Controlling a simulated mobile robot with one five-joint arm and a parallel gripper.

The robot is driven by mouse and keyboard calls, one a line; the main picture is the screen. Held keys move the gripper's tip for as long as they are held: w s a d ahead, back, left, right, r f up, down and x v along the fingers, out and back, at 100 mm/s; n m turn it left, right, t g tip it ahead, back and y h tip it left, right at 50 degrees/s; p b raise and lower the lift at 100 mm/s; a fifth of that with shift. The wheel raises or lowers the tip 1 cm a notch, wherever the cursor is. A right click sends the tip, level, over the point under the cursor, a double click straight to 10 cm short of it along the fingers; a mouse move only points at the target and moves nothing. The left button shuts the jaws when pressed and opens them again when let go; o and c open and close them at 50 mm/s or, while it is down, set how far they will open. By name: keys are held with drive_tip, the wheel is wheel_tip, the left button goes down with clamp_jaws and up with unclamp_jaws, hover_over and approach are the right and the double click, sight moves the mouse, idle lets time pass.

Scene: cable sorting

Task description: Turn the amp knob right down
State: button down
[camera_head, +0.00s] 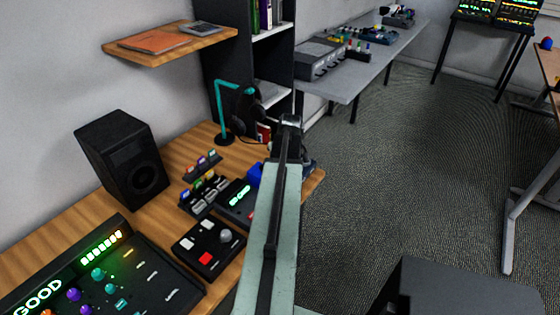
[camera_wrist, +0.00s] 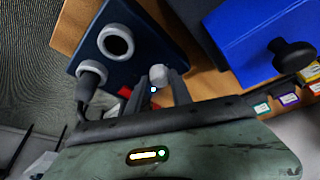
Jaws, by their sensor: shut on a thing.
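In the wrist view a dark navy box (camera_wrist: 135,62), which looks like the amp, has a large pale ring socket and a plug with a black cable on its face. A small pale grey knob (camera_wrist: 158,74) shows at its edge. My gripper (camera_wrist: 160,83) has both fingers around this knob and is shut on it. The knob's pointer or marking cannot be made out. In the head view my arm hides most of the amp; only a dark bit (camera_head: 309,166) shows to the right of my arm. The fingertips are hidden there.
A bright blue box with a black knob (camera_wrist: 293,54) stands beside the amp. Left of my arm are a black pad with a grey knob (camera_head: 209,248), a mixer (camera_head: 98,278), a speaker (camera_head: 124,161) and a teal headphone stand (camera_head: 221,112). The desk's right edge is close.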

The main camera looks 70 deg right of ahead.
drive_tip(key=shift+n, duration=0.6)
drive_tip(key=c, duration=1.2)
unclamp_jaws()
drive_tip(key=shift+o, duration=0.2)
drive_tip(key=p+v, duration=0.7)
drive_tip(key=shift+s+r, duration=0.2)
drive_tip(key=shift+r, duration=0.15)
